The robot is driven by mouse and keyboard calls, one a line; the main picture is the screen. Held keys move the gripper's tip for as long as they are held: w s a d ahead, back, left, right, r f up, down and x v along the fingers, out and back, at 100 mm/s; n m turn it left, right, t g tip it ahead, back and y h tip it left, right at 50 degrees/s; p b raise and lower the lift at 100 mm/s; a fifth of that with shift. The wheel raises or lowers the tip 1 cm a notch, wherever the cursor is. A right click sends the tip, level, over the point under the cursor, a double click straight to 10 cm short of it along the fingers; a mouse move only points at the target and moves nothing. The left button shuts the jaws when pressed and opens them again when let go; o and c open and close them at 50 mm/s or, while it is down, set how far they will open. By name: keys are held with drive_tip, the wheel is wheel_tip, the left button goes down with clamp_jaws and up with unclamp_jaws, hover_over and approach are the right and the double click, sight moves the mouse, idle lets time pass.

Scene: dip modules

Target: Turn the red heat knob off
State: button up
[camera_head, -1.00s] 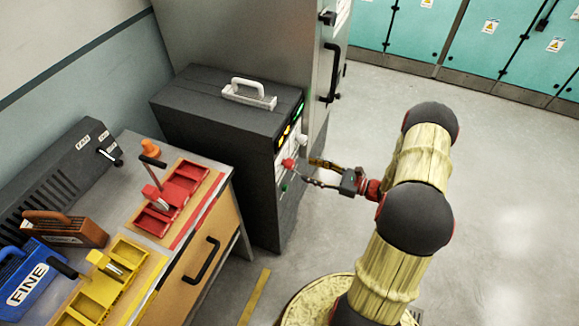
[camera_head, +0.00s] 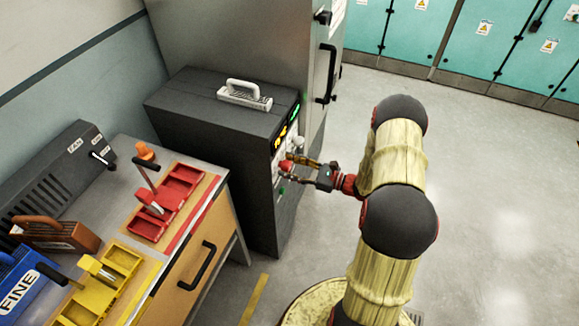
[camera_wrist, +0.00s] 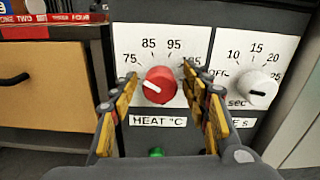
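The red heat knob (camera_wrist: 160,86) is on a white dial plate marked HEAT °C in the wrist view. Its white line points left and slightly up, near the 75 mark. I see 75, 85 and 95; a finger partly covers the mark at the right. My gripper (camera_wrist: 158,78) is open, with one yellow-and-black finger on each side of the knob. Gaps show between the fingers and the knob, so it is not gripped. In the head view the red knob (camera_head: 285,168) shows on the dark cabinet's front, with my gripper (camera_head: 297,166) at it.
A white knob (camera_wrist: 257,88) with 10, 15, 20 and 25 marks sits right of the heat dial. A green button (camera_wrist: 155,152) is below. The dark cabinet (camera_head: 215,125) has a white handle on top. A workbench with a drawer (camera_head: 195,265) stands left; open floor lies right.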

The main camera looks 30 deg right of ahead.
drive_tip(key=c, duration=1)
drive_tip(key=shift+n, duration=0.3)
drive_tip(key=n+b, duration=0.1)
drive_tip(key=n, duration=0.2)
drive_tip(key=shift+s+a+f+n+b, duration=0.1)
drive_tip(key=shift+n+b, duration=0.65)
drive_tip(key=shift+n, duration=1.35)
drive_tip(key=o, duration=1.1)
drive_tip(key=shift+o, duration=0.2)
